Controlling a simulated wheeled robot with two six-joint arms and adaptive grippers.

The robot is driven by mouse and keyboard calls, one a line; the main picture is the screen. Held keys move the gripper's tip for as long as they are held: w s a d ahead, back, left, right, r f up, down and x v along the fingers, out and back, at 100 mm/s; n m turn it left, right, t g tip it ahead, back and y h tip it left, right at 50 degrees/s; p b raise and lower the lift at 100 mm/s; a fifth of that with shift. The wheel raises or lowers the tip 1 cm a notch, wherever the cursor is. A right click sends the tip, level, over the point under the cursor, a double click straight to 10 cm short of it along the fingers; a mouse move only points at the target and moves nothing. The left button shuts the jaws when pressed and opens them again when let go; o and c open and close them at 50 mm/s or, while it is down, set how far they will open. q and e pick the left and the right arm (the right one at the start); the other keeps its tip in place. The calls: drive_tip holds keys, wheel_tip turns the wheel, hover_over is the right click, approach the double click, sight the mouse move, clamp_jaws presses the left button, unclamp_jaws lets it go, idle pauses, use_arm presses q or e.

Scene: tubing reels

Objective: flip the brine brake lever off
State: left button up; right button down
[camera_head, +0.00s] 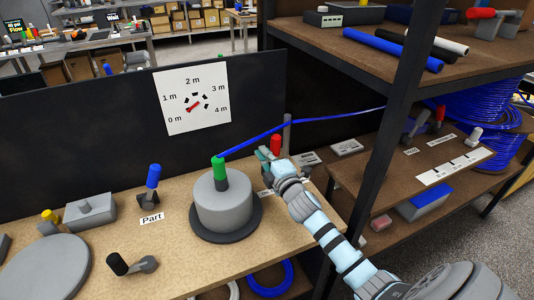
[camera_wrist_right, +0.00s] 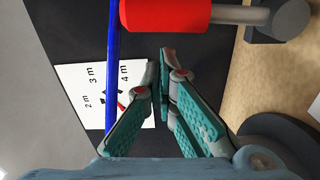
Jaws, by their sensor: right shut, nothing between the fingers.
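A lever with a red handle (camera_head: 275,145) stands upright on the wooden bench, behind my right gripper. In the wrist view the red handle (camera_wrist_right: 165,15) and its grey shaft (camera_wrist_right: 240,16) lie just beyond the fingertips, with a small gap. My right gripper (camera_head: 265,157) is shut and empty; its teal fingers also show in the wrist view (camera_wrist_right: 160,60). The label by this lever is mostly hidden by my arm, so I cannot tell whether it is the brine brake. Other levers stand on the right shelf, one with a red handle (camera_head: 440,114). My left gripper is not in view.
A grey drum (camera_head: 223,205) with a green top stands left of my right arm. Blue tubing (camera_head: 270,132) runs from it rightward past the red lever. A black shelf post (camera_head: 385,150) rises right.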

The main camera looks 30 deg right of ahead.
sight(279, 144)
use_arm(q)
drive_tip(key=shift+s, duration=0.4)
use_arm(e)
drive_tip(key=shift+d, duration=0.45)
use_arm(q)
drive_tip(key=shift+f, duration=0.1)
use_arm(e)
drive_tip(key=d+m, duration=0.2)
drive_tip(key=d, duration=0.1)
drive_tip(key=s+d+m, duration=0.1)
drive_tip(key=shift+s+d+r, duration=0.1)
drive_tip(key=shift+d+r, duration=0.2)
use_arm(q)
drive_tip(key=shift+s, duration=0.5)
